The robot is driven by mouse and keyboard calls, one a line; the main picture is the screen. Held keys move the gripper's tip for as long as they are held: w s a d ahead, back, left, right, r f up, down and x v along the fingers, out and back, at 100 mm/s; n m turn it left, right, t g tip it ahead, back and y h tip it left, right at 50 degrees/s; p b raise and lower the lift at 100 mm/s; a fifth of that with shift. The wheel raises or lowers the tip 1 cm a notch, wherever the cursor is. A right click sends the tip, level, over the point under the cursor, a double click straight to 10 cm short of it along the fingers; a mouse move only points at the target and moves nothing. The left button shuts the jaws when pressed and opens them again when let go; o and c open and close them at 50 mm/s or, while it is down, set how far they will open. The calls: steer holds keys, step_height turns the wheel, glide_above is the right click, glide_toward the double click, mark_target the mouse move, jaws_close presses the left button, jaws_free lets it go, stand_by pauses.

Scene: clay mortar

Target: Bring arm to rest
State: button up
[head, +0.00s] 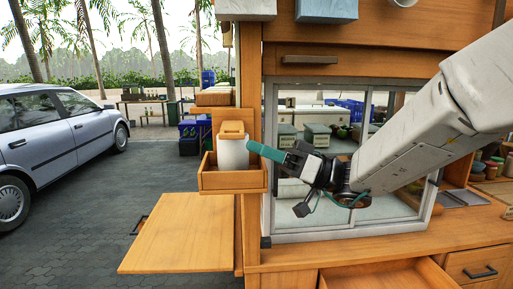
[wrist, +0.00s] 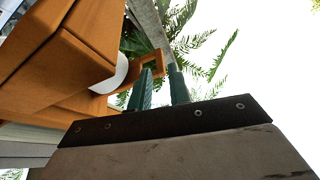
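My arm reaches in from the right in the head view. My gripper (head: 262,150) points left, its teal fingers close to the right side of a white canister (head: 233,154) with an orange-brown lid. I cannot tell if they touch it. The white curved side of the canister (wrist: 112,80) shows just left of the fingers.
The canister stands in a small wooden box shelf (head: 233,181) on the cabinet's left side. A wooden flap (head: 180,233) sticks out below it. A glazed window (head: 345,225) lies behind my gripper. An open drawer (head: 385,276) is below. A silver car (head: 60,135) stands at left.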

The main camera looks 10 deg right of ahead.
steer(key=s+d+f+m+g+h, duration=0.1)
steer(key=s+f+m+g+h, duration=0.15)
steer(key=s+f+h, duration=0.45)
steer(key=s+d+f+m+g+h, duration=0.1)
steer(key=s+f+m+g+h, duration=0.15)
steer(key=s, duration=0.75)
steer(key=s+d+f+m+t+h, duration=0.1)
steer(key=s+d+f+m+h, duration=0.2)
steer(key=d+h, duration=0.3)
steer(key=s+d+f+m+t+h, duration=0.2)
steer(key=d+m+h, duration=0.3)
steer(key=d, duration=0.6)
steer(key=shift+s+d+f+h, duration=0.3)
steer(key=shift+s+f+h, duration=0.5)
steer(key=shift+h, duration=0.05)
